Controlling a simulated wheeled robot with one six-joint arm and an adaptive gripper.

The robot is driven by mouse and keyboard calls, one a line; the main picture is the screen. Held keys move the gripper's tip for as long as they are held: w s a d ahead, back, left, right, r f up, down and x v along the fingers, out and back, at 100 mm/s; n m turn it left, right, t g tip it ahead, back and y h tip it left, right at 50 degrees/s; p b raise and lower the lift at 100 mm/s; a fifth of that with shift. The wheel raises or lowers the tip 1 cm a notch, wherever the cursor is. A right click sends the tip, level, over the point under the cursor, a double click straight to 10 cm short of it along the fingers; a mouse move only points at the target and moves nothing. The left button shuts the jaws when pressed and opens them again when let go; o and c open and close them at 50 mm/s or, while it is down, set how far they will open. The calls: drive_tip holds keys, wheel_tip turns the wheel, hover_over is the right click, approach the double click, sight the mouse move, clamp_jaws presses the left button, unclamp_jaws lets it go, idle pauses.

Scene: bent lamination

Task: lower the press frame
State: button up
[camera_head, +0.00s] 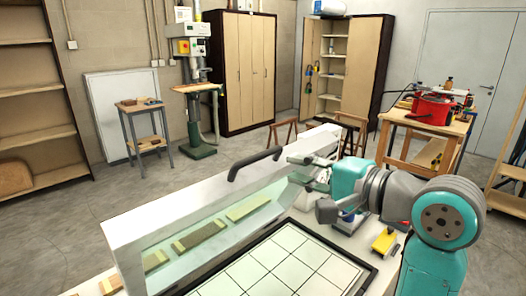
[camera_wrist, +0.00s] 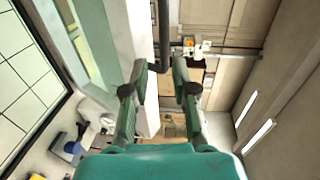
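The press frame (camera_head: 130,225) is a long white frame with a clear greenish panel. It stands raised on edge across the bench in the head view. Its black handle (camera_head: 255,163) is on the top edge. In the wrist view, the handle (camera_wrist: 163,30) is a dark bar just ahead of the fingertips, beside the frame's white edge (camera_wrist: 140,45). In the wrist view, my gripper (camera_wrist: 160,68) is open, with a gap between the fingers. I cannot tell whether the fingers touch anything.
A black-edged gridded panel (camera_head: 290,262) lies on the bench in front of the frame. Several wood strips (camera_head: 205,235) show through the clear panel. A yellow-topped item (camera_head: 384,241) is on the bench at right.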

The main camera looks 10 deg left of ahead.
sight(263, 157)
drive_tip(key=x, duration=1.1)
drive_tip(key=shift+r, duration=0.25)
drive_tip(key=shift+c, duration=0.3)
clamp_jaws()
